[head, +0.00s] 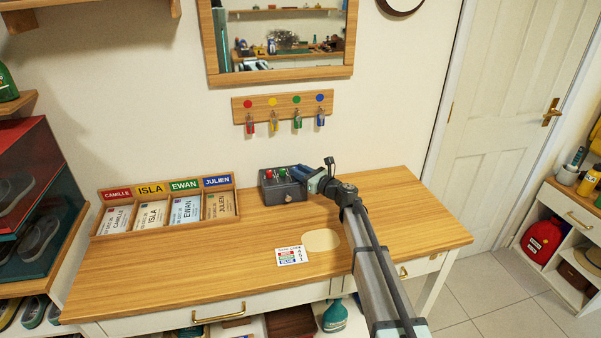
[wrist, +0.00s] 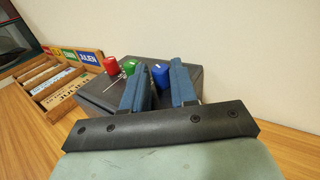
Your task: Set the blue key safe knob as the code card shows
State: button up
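The key safe (head: 291,196) is a dark grey box at the back of the desk, also in the wrist view (wrist: 98,92). Its red knob (wrist: 111,66), green knob (wrist: 134,63) and blue knob (wrist: 160,75) stand in a row on top. My gripper (wrist: 160,82) is at the blue knob, its two blue fingers apart, one on each side. I cannot tell whether they press on it. In the head view my gripper (head: 302,175) hides the blue knob. The white code card (head: 291,256) lies flat on the desk; its coloured rows and marks are too small to read surely.
A wooden tray (head: 237,204) with name-labelled cards stands left of the safe. A board (head: 283,101) with several hanging keys is on the wall above. A pale oval mat (head: 321,240) lies beside the card. The right side of the desk (head: 410,210) is clear.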

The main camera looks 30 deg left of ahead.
jog(key=o, duration=0.3)
jog(key=shift+o, duration=0.2)
jog(key=v, duration=1.4)
